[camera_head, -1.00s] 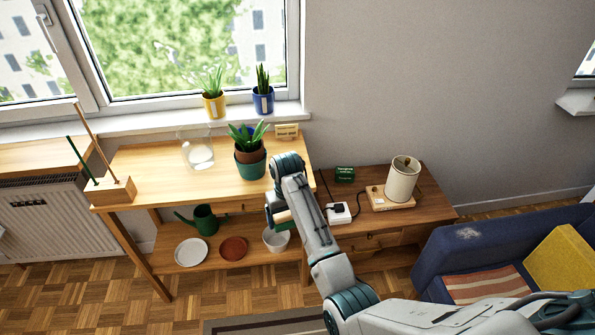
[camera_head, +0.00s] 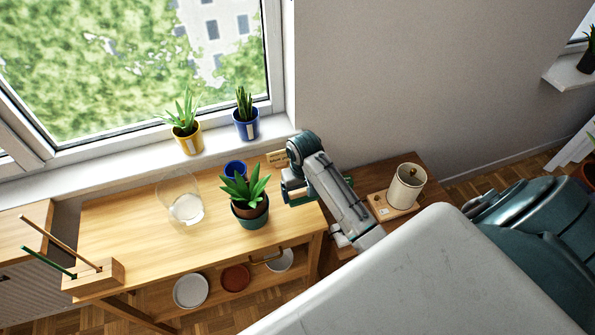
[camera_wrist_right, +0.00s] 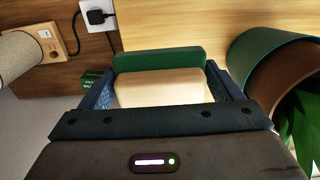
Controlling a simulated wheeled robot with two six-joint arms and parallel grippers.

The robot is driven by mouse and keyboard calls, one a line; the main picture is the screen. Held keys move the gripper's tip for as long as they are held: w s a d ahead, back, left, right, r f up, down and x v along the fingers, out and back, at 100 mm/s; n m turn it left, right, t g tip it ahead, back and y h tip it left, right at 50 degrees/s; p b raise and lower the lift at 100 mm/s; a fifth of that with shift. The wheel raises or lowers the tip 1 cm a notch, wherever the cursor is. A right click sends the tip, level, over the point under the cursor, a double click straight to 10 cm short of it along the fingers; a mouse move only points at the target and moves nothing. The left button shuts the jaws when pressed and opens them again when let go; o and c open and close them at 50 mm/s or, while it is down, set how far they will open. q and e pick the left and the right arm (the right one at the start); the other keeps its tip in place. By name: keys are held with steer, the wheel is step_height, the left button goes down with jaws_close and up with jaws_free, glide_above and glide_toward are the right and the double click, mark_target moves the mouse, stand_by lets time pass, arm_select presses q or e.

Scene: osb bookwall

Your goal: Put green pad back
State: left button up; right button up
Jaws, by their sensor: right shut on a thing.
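My right gripper (camera_head: 292,192) is at the right end of the light wooden table, right of the potted plant in the green pot (camera_head: 250,217). In the right wrist view, the green pad (camera_wrist_right: 160,59), with a cream block-like part (camera_wrist_right: 165,88) against it, lies between the two blue fingers, and the gripper is shut on it. In the head view my gripper and arm mostly hide the pad. My left gripper is not in view.
A glass vessel (camera_head: 182,200), a blue pot (camera_head: 235,168) and a small yellow card (camera_head: 277,158) stand on the table. A lamp (camera_head: 406,186) stands on the lower desk at right. A small dark green box (camera_wrist_right: 92,80) and a white power socket (camera_wrist_right: 97,16) are near it.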

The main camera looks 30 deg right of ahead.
mark_target(303, 190)
steer(key=f, duration=0.3)
steer(key=shift+s+p, duration=0.25)
steer(key=shift+p, duration=0.1)
steer(key=f, duration=0.2)
steer(key=f+p, duration=0.1)
steer(key=shift+w+f, duration=0.2)
steer(key=shift+f, duration=0.5)
steer(key=o, duration=0.8)
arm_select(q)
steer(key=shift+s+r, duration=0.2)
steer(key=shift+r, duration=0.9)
arm_select(e)
step_height(303, 190, up, 12)
steer(key=b, duration=0.3)
steer(key=shift+f+b, duration=0.25)
steer(key=shift+b, duration=0.15)
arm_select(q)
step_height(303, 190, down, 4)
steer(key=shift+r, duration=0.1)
arm_select(e)
steer(key=shift+r, duration=0.4)
